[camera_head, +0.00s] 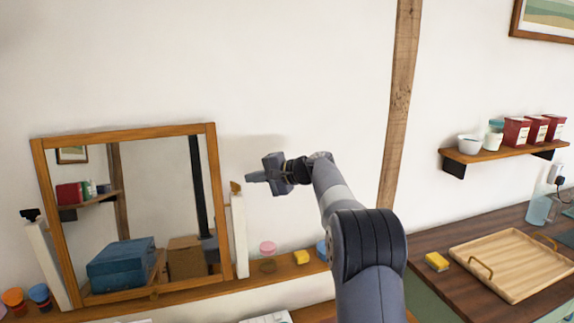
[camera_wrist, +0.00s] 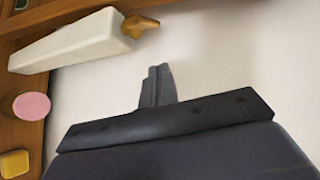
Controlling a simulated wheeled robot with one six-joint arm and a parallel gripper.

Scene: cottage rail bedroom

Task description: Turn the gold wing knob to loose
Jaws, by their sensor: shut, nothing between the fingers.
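The gold wing knob (camera_head: 235,187) sits at the top of a white post (camera_head: 240,235) by the mirror's right side. In the wrist view the knob (camera_wrist: 139,26) shows at the end of the white post (camera_wrist: 75,45). My gripper (camera_head: 250,177) is shut and empty, just to the right of the knob in the head view, with a gap between them in the wrist view. The fingertips (camera_wrist: 159,70) point toward the mirror side, not touching the knob. A black knob (camera_head: 31,214) tops the left white post.
A wood-framed mirror (camera_head: 217,200) stands between the posts on a narrow wooden shelf (camera_head: 190,292). A pink-topped jar (camera_head: 267,248) and a yellow block (camera_head: 302,257) sit right of the post. A wooden tray (camera_head: 500,262) lies on the counter. The wall behind my gripper is bare.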

